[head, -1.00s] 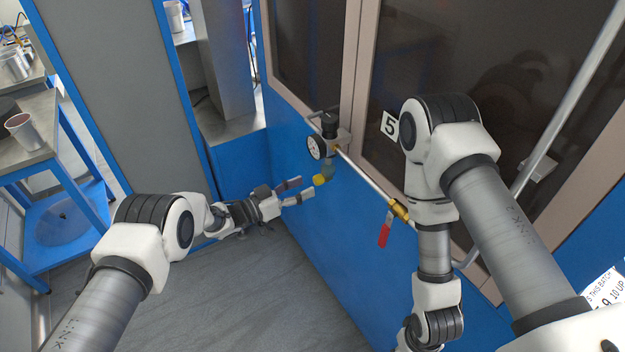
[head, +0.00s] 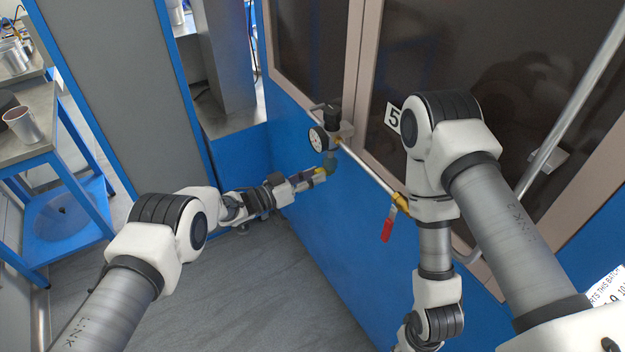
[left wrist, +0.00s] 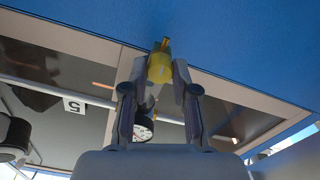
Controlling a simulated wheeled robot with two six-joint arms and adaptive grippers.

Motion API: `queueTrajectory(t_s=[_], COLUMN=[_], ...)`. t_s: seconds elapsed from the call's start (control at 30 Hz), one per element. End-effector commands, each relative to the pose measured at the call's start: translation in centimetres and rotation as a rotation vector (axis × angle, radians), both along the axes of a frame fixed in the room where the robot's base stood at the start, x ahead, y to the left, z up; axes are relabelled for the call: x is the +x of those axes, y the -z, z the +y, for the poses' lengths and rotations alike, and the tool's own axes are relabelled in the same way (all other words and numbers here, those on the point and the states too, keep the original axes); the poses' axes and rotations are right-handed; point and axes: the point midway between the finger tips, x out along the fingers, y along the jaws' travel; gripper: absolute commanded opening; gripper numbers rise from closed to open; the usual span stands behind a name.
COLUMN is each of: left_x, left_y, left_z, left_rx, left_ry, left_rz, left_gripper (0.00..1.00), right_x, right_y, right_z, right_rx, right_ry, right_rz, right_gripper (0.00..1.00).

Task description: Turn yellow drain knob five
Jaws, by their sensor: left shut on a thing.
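The yellow drain knob (head: 319,171) sits at the bottom of the filter unit, below the round gauge (head: 317,139) on the blue machine front. My left gripper (head: 314,177) is shut on the knob, its fingers on either side of it. In the left wrist view the knob (left wrist: 160,68) shows between the fingertips of my left gripper (left wrist: 160,80), with the gauge (left wrist: 143,128) behind. The number 5 label (head: 393,118) is to the right of the gauge. My right arm hangs in front of the machine; its gripper is out of view.
A pipe runs right from the gauge to a valve with a red lever (head: 387,229), close to my right arm. A blue bench (head: 40,160) with a cup (head: 22,124) stands at the left. The grey floor (head: 230,300) between my arms is clear.

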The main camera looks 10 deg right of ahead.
Motion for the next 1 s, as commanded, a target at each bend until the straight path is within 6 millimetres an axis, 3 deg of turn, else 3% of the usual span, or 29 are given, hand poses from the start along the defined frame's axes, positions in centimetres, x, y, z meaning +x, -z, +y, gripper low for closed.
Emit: queueTrajectory(t_s=[0.03, 0.2, 0.57, 0.6, 0.63, 1.0], left_x=[0.1, 0.0, 0.0, 0.0, 0.0, -0.1], left_y=[0.9, 0.7, 0.1, 0.1, 0.1, 0.1], left_z=[0.0, -0.1, 0.0, 0.0, 0.0, 0.4], left_rx=[-0.016, -0.077, -0.095, -0.094, -0.094, -0.094], left_ry=[0.002, 0.002, 0.001, 0.001, 0.001, 0.001], left_rz=[0.042, 0.208, 0.259, 0.258, 0.258, 0.257], left_gripper=[0.00, 0.00, 0.00, 0.42, 0.53, 0.53], right_x=[0.0, 0.0, 0.0, 0.0, 0.0, 0.0], right_y=[2.1, 4.4, 4.3, 4.3, 4.3, 4.3], right_z=[0.0, 0.0, 0.0, 0.0, 0.0, 0.0], right_rx=[0.000, 0.000, 0.000, 0.000, 0.000, 0.000], right_ry=[0.000, 0.000, 0.000, 0.000, 0.000, 0.000], right_rz=[0.001, 0.001, 0.000, 0.000, 0.000, 0.001], right_gripper=[0.40, 0.40, 0.40, 0.40, 0.40, 0.40])
